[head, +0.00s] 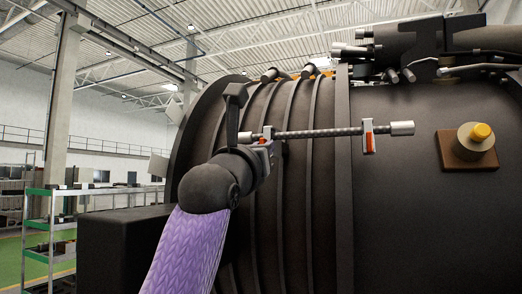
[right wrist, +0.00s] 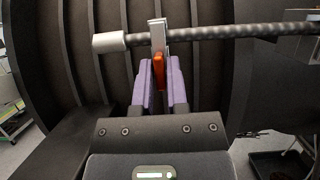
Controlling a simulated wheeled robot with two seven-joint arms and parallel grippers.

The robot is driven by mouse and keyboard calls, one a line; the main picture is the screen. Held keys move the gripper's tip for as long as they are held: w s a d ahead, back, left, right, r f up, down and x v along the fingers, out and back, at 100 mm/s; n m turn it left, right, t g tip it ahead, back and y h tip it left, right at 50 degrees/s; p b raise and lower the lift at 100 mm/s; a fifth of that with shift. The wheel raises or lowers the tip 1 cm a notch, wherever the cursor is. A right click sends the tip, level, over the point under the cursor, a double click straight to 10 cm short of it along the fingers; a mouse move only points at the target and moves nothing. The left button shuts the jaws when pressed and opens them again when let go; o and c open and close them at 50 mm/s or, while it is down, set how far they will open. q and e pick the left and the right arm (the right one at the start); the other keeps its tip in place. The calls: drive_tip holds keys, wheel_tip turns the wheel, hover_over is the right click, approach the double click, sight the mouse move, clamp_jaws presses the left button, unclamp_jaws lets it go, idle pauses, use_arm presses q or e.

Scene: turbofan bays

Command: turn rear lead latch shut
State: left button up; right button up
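A dark braided lead (head: 325,132) with pale metal ends runs across the ribbed engine casing. A silver clip with an orange latch tab (head: 369,141) holds its right part, the tab hanging down. A second clip (head: 251,147) at its left end is partly hidden by my right gripper (head: 262,144). In the right wrist view this clip stands upright over the lead, and its orange latch tab (right wrist: 159,72) points down towards me. My right gripper's purple fingers (right wrist: 160,80) lie on both sides of this tab and appear closed on it. My left gripper is out of view.
A dark engine casing (head: 400,220) fills the right side. A brown block with a yellow-capped knob (head: 480,132) sticks out at right. Pipes (head: 400,60) run along the top. A green-framed shelf (head: 50,225) stands at left.

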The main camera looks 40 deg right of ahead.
drive_tip(key=o, duration=0.3)
drive_tip(key=shift+o, duration=0.2)
drive_tip(key=shift+f, duration=0.1)
drive_tip(key=b+v, duration=0.5)
drive_tip(key=v, duration=0.4)
drive_tip(key=shift+s+a, duration=0.2)
drive_tip(key=shift+a, duration=0.2)
